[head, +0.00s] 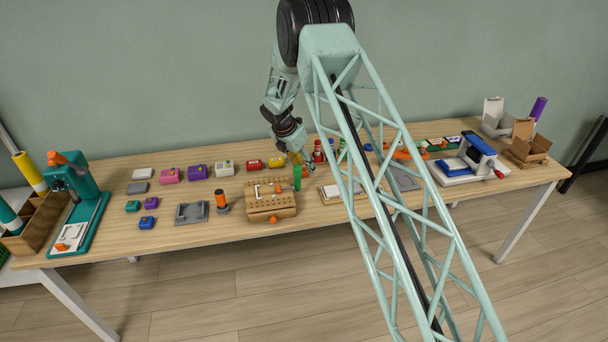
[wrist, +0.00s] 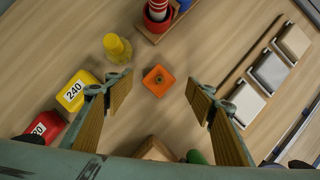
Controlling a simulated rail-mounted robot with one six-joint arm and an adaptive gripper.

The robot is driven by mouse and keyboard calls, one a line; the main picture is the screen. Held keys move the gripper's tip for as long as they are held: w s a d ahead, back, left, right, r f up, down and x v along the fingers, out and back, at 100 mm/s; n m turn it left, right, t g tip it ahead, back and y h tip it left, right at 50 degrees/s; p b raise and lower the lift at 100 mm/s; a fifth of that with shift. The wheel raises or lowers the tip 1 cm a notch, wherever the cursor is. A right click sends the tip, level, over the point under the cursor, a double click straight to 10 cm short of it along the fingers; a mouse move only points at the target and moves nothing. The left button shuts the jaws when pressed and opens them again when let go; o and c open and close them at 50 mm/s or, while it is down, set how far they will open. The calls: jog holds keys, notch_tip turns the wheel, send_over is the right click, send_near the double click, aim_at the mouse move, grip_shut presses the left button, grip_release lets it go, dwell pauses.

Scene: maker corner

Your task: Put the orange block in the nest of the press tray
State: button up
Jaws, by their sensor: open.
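The orange block (wrist: 158,80) lies on the wooden table in the wrist view, with a darker round mark on its top. My gripper (wrist: 159,98) is open, with one finger on each side of the block in the picture and a gap to both. In the head view my gripper (head: 301,160) hangs over the middle back of the table; the block is not clear there. A teal press (head: 72,190) stands at the far left of the table. A pale tray (head: 74,234) with a small orange part lies on its base; its nest is too small to make out.
A yellow bottle (wrist: 117,48), a yellow block marked 240 (wrist: 77,91) and a red-striped cylinder (wrist: 158,10) in a holder are near the block. A wooden holed block (head: 271,203) and green cylinder (head: 297,178) stand in front. A grey tray (head: 192,213) lies left of centre.

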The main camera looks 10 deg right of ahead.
jog(key=shift+x, duration=1)
jog(key=shift+c, duration=0.2)
jog(key=c, duration=0.9)
